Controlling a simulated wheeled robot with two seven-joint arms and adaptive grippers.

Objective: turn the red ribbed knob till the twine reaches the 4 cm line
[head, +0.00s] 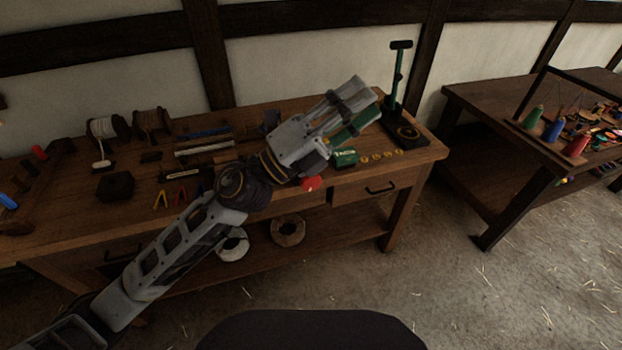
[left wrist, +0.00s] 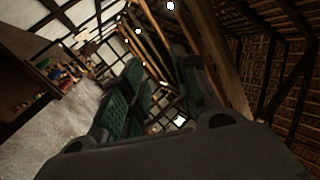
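A small red knob (head: 312,183) shows at the front edge of the workbench (head: 75,224), just below my left wrist. Its ribs are too small to make out, and my arm hides the bench area around it. My left gripper (head: 364,92) is raised above the right part of the bench, up and to the right of the knob, touching nothing. Its green-padded fingers stand apart with nothing between them in the left wrist view (left wrist: 155,95). I cannot make out the twine's end or the 4 cm line. My right gripper is out of view.
A green stand (head: 394,85) rises at the bench's back right. A green box (head: 345,158) and small yellow pieces (head: 380,157) lie near the right front. A second table (head: 490,120) with colored cones is at right, with open floor between.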

